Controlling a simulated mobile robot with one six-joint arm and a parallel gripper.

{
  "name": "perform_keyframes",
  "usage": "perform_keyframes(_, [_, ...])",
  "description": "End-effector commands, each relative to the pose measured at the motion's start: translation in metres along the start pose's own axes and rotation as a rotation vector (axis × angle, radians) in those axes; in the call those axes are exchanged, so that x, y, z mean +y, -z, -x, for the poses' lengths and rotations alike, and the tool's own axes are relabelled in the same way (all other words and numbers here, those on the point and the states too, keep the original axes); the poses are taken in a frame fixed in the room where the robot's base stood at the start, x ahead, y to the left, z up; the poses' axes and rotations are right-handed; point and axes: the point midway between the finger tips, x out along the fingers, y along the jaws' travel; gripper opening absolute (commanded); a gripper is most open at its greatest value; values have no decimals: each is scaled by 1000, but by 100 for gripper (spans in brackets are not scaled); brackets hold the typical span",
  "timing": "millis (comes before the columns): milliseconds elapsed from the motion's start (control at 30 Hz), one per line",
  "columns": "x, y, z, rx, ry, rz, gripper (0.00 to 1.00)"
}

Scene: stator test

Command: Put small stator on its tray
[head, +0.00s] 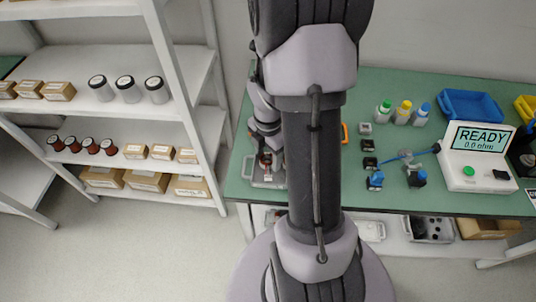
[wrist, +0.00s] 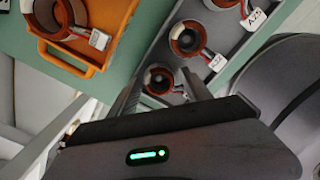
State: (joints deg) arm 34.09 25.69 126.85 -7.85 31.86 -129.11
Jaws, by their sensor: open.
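A small stator (wrist: 158,79), a copper-coloured ring with a dark centre, sits at the near end of a grey tray (wrist: 228,47) in the wrist view. My gripper (wrist: 160,88) is open, with its fingers on either side of this stator; I cannot tell whether they touch it. Two more stators with white tags, one in the middle (wrist: 187,38) and one at the top (wrist: 222,3), lie along the same tray. An orange tray (wrist: 103,58) at upper left holds a larger tagged stator (wrist: 50,15). In the head view my gripper is over the grey tray (head: 262,184), and my arm hides much of the bench.
On the green bench (head: 400,145) stand several bottles (head: 403,112), a blue bin (head: 470,104) and a tester (head: 478,158) reading READY. Small blue-and-black parts (head: 375,180) lie before it. A shelf rack (head: 190,130) with boxes and jars stands at left.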

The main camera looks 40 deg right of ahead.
Motion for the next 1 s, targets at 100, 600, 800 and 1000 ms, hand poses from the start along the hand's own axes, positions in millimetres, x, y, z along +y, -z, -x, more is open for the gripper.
perform_keyframes(100, [0, 0, 0, 0, 0, 0, 57])
perform_keyframes(600, [0, 0, 28, 0, 0, 0, 57])
perform_keyframes(800, [0, 0, 42, 0, 0, 0, 57])
perform_keyframes(1000, [0, 0, 52, 0, 0, 0, 57])
